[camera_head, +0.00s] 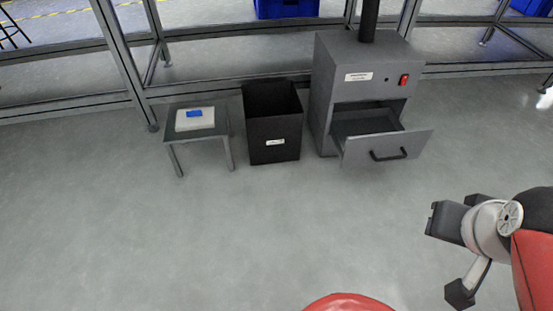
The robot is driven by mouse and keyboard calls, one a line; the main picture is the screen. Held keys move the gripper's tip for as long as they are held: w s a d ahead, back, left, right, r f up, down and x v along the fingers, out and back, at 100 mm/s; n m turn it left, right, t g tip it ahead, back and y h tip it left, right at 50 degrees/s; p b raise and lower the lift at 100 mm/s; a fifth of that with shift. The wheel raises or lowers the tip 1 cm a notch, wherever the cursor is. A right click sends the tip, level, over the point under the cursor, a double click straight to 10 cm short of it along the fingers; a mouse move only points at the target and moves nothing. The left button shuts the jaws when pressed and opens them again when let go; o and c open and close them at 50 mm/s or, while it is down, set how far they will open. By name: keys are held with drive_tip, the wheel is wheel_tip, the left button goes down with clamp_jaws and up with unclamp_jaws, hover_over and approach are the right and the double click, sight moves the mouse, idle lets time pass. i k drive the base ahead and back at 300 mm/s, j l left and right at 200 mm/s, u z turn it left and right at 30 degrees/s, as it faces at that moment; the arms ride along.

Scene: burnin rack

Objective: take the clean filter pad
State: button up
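A white pad (193,122), which looks like the clean filter pad, lies flat on a small grey side table (222,131) at the left. A small blue piece (194,113) rests on it near its back edge. My arm is at the lower right, with dark end parts (447,221) above the open floor. They are far from the pad, to its right and nearer to me. I cannot make out the fingers or whether they are apart, and nothing held is seen.
A black open bin (275,140) stands right of the table. Beside it is a grey cabinet (322,95) with a red switch (404,80) and a drawer (365,152) pulled out toward the front. A metal-framed barrier (120,55) runs behind. The floor in front is clear.

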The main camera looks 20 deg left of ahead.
sight(192, 119)
drive_tip(key=k+l, duration=0.1)
drive_tip(key=u, duration=1.65)
drive_tip(key=i+j+z, duration=0.3)
drive_tip(key=i+j, duration=0.3)
drive_tip(key=i, duration=0.3)
drive_tip(key=i+j+z, duration=0.3)
drive_tip(key=i+j, duration=0.5)
